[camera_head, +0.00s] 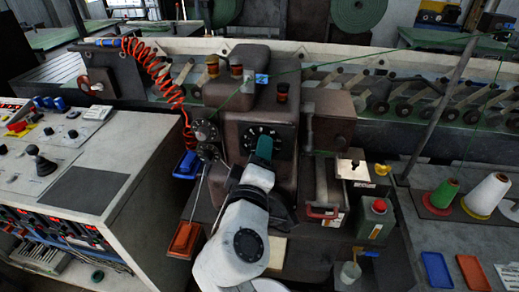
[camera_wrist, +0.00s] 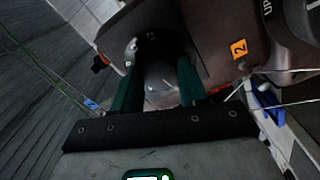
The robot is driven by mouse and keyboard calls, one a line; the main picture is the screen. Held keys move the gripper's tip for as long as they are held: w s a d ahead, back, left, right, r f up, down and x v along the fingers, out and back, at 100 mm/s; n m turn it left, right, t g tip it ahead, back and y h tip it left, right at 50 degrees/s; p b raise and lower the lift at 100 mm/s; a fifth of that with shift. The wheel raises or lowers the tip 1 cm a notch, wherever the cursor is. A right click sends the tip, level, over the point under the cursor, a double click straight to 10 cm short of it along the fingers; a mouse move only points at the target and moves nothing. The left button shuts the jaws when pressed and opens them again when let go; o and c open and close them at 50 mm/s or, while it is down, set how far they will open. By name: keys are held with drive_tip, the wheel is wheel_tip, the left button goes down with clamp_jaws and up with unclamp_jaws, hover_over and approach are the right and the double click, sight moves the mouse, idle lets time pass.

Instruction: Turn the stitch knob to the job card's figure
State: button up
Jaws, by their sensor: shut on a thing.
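The stitch knob (camera_wrist: 160,78) shows in the wrist view as a rounded grey shape between the two green fingers of my gripper (camera_wrist: 160,92). In the head view my gripper (camera_head: 264,147) is at the dark dial plate (camera_head: 255,132) on the front of the brown sewing head. It is shut on the knob, and the fingers hide the knob there. White marks run around the dial, too small to read, so I cannot tell the knob's setting. A pale card (camera_head: 276,251) lies partly behind my arm; I cannot tell whether it is the job card.
The brown machine head (camera_head: 283,175) has a red coiled hose (camera_head: 160,70) to its left. A control desk (camera_head: 75,165) stands at the left. Thread cones (camera_head: 486,194) stand on the right-hand table.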

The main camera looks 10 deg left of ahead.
drive_tip(key=shift+n, duration=0.5)
drive_tip(key=o, duration=1)
drive_tip(key=shift+o, duration=0.2)
drive_tip(key=s+b, duration=0.1)
drive_tip(key=s, duration=1)
drive_tip(key=shift+a+b, duration=0.25)
drive_tip(key=shift+b, duration=0.1)
drive_tip(key=shift+w, duration=0.1)
